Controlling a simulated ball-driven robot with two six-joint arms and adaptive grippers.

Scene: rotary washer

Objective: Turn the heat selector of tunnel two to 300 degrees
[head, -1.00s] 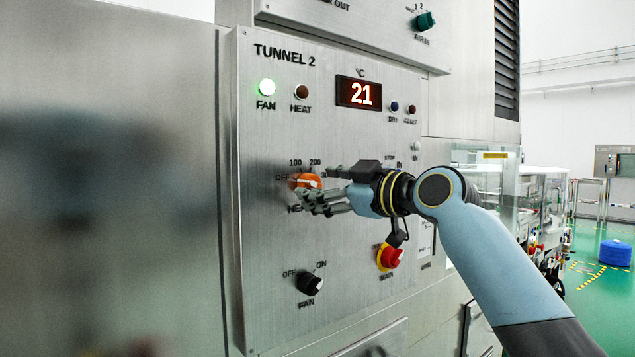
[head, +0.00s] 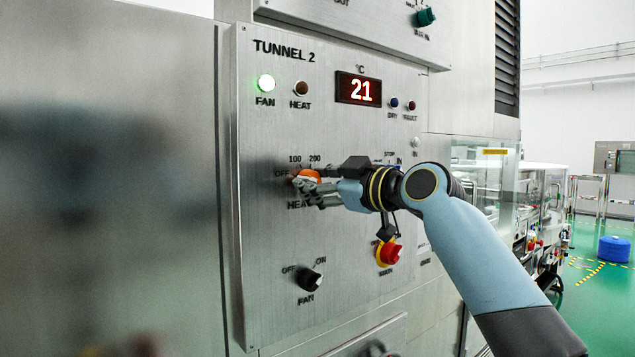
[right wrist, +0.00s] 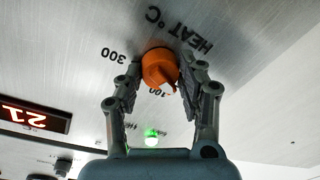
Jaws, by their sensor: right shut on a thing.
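The orange heat selector (head: 308,175) sits on the Tunnel 2 panel (head: 270,130), under the marks 100 and 200. My right gripper (head: 310,188) comes in from the right and is shut on this selector. In the right wrist view, turned upside down, the orange selector (right wrist: 160,68) is between the two fingers of my right gripper (right wrist: 160,78). The 300 mark (right wrist: 115,55) shows there, and 100 is partly covered. I cannot tell surely which mark the selector points at. In the head view the gripper hides 300. My left gripper is out of view.
The red display (head: 358,89) reads 21. The green fan lamp (head: 266,84) is lit; the heat lamp (head: 301,88) is dark. The black fan switch (head: 310,281) and red main switch (head: 390,252) sit below the selector. A teal knob (head: 426,17) is above.

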